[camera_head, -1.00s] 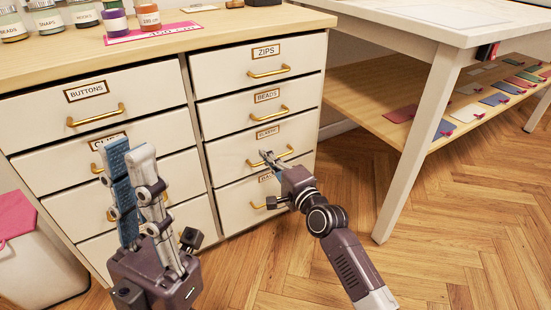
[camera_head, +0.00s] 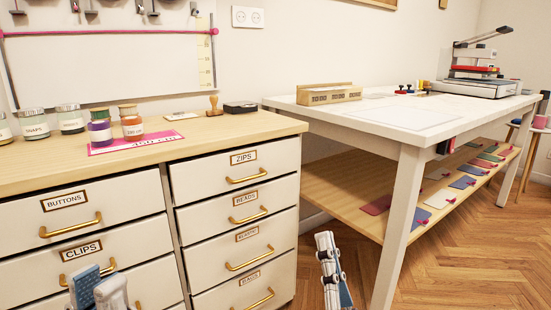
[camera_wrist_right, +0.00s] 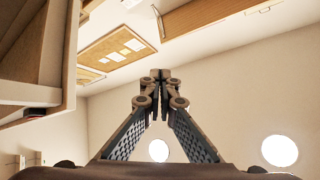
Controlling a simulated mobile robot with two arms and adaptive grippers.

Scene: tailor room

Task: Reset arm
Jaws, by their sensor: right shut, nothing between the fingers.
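My left gripper (camera_head: 98,288) is at the bottom left of the head view, in front of the drawer cabinet. Only its upper finger parts show, close side by side; the rest is cut off by the picture edge. My right gripper (camera_head: 333,268) is at the bottom centre, right of the cabinet, fingers pointing up. In the right wrist view its fingers (camera_wrist_right: 158,78) meet at the tips with nothing between them. The arm links behind both grippers are out of the head view.
The cabinet (camera_head: 225,215) has labelled drawers, all closed; jars and a stamp stand on its top. A white table (camera_head: 385,185) with a lower shelf (camera_head: 340,192) of coloured swatches stands right. A press (camera_head: 480,70) is on it. Open wooden floor (camera_head: 450,265) lies at the lower right.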

